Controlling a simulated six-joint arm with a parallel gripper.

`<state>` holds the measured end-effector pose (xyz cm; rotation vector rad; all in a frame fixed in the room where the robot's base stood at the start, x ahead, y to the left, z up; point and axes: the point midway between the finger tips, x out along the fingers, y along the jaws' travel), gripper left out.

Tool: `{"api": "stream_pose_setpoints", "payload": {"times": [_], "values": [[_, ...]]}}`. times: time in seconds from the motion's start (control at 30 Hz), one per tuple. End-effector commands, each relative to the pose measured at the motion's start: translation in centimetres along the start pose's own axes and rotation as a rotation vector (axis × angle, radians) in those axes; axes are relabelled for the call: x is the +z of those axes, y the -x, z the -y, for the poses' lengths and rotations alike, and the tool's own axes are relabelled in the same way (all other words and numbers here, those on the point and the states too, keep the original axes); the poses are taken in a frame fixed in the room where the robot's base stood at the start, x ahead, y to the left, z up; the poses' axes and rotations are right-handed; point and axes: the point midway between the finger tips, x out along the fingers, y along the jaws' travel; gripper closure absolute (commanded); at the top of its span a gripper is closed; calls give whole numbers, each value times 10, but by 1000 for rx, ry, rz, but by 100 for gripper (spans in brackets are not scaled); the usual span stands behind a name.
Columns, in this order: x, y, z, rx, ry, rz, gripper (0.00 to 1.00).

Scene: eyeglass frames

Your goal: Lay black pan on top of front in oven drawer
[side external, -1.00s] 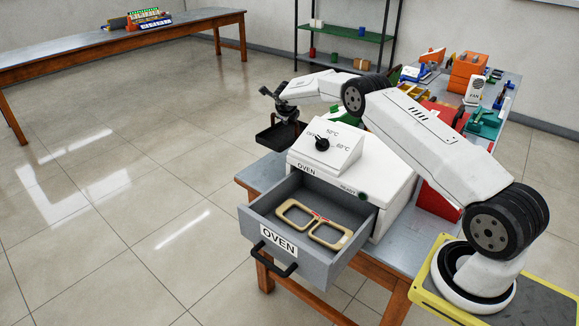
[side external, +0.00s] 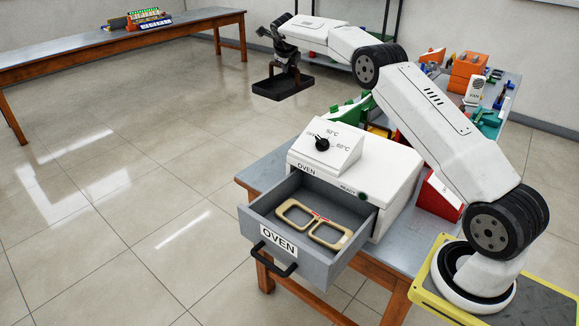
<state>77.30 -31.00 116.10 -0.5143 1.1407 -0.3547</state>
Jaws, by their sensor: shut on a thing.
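The black pan (side external: 268,90) is a shallow dark tray, held up in the air at the upper middle of the view, beyond the oven. My gripper (side external: 289,62) is shut on the pan from above; its fingertips are small and dark against the pan. The grey oven drawer (side external: 350,256) is pulled open, with an OVEN label and black handle on its face. A tan eyeglass front (side external: 330,234) with two openings lies flat on the drawer's floor, with a small red mark near its bridge. Nothing lies on top of the front.
The white oven (side external: 385,175) with its dial stands behind the drawer on the workbench (side external: 262,172). Green, red and orange items crowd the bench behind it, partly hidden by my arm. Another table (side external: 110,48) stands at the far left. The space above the drawer is clear.

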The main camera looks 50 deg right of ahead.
Motion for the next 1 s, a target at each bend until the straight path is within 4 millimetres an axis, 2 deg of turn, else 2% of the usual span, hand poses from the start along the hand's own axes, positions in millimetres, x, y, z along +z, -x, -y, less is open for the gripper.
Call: {"api": "stream_pose_setpoints", "payload": {"times": [0.57, 1.0], "values": [[-11, 17, -33, -53, -124, -91, 100], [-42, 56, -84, -160, -379, -276, 100]]}}
